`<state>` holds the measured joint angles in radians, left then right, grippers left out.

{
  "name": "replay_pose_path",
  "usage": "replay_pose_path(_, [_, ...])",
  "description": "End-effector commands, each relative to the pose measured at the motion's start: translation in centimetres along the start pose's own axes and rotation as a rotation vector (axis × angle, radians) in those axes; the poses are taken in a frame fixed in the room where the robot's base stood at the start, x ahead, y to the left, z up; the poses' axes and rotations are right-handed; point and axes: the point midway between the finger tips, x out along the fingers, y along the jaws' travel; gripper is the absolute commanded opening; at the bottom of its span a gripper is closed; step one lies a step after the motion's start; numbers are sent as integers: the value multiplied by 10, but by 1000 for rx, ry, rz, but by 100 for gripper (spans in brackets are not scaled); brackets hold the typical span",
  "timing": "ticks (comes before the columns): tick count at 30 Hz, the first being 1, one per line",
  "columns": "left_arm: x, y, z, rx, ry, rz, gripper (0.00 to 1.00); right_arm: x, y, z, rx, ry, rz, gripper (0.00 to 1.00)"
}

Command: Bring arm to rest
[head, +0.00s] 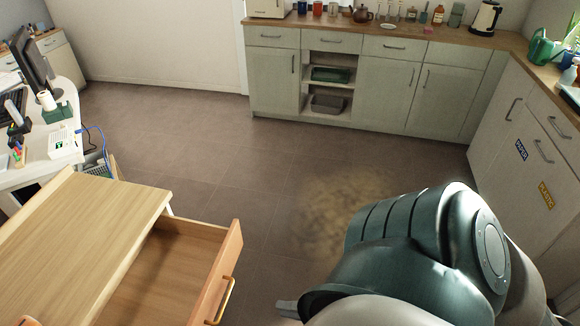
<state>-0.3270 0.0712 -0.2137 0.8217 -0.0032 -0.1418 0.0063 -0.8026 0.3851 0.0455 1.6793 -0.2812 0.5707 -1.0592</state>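My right arm (420,250) fills the lower right of the head view, its dark green elbow bent and raised. Only a small grey part of my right gripper (287,306) shows at the bottom edge, left of the arm. The rest of it is hidden behind my arm or cut off by the frame, so I cannot tell whether it is open, shut or holding anything. My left gripper is not in view.
A wooden cabinet (85,225) stands at lower left, its drawer (222,272) pulled open toward my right arm. A white desk (35,165) is behind it. Kitchen counters (400,37) line the back and right.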

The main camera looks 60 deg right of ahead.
Motion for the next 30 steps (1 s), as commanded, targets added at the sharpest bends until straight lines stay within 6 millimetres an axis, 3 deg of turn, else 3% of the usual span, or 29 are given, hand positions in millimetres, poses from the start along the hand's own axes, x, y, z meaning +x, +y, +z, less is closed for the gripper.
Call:
replay_pose_path(20, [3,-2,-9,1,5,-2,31,1,-4,1,13,-7,-8,27])
replay_pose_path(23, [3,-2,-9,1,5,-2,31,4,-18,3,63,-28,-32,27])
replay_pose_path(26, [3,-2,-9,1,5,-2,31,10,-46,5,163,-73,-82,27])
replay_pose_path(30, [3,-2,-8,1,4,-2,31,20,-109,3,396,-177,-192,27])
